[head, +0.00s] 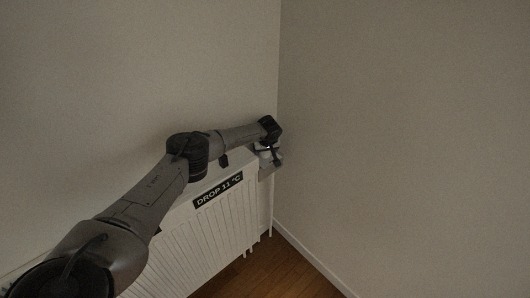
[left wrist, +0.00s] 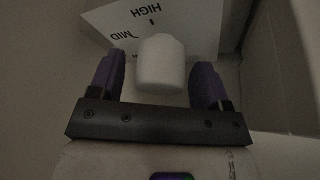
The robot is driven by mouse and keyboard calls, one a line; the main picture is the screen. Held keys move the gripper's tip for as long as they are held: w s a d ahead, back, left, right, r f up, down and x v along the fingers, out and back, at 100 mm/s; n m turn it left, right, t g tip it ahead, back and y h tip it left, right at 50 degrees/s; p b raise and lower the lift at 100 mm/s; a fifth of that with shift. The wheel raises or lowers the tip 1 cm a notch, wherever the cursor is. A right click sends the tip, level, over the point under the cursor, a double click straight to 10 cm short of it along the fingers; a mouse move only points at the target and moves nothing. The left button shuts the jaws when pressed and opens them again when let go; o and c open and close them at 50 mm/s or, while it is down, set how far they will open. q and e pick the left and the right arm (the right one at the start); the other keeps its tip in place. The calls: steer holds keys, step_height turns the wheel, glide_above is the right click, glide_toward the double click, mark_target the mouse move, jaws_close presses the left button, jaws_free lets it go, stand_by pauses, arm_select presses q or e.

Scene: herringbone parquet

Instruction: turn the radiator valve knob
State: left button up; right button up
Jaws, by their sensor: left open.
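The white valve knob (left wrist: 161,66) is a rounded cylinder in the left wrist view, in front of a pale dial plate (left wrist: 190,22). The plate reads HIGH and MID, upside down in this view, with a small dark tick near HIGH. Any further marks are hidden behind the knob and a finger. My left gripper (left wrist: 159,80) is open, with one purple finger on each side of the knob and visible gaps between. In the head view my left gripper (head: 268,155) is at the radiator's far right end, where the knob cannot be made out. My right gripper is not in view.
The white ribbed radiator (head: 225,222) runs along the left wall beneath my left arm. A black label (head: 218,190) on it reads DROP 11 °C. The right wall (head: 400,130) meets the corner close to my gripper. Parquet floor (head: 265,275) is clear.

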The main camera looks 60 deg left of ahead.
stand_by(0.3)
arm_select(q)
steer(key=c, duration=0.9)
steer(key=shift+f+n+g, duration=0.1)
steer(key=shift+n+g, duration=0.3)
steer(key=shift+n, duration=0.7)
steer(key=n+g+b, duration=0.1)
steer(key=n, duration=0.1)
steer(key=shift+f+n, duration=0.15)
steer(key=shift+n, duration=0.25)
steer(key=n+g+b, duration=0.1)
steer(key=n+b, duration=0.2)
steer(key=b, duration=0.3)
steer(key=n+g+b, duration=0.1)
steer(key=n+b, duration=0.2)
steer(key=b, duration=0.4)
steer(key=shift+f+h, duration=0.1)
steer(key=shift+h, duration=0.2)
steer(key=b, duration=0.2)
steer(key=shift+n+g+b, duration=0.3)
steer(key=shift+n+b, duration=0.1)
steer(key=shift+r+b, duration=0.25)
steer(key=shift+b, duration=0.4)
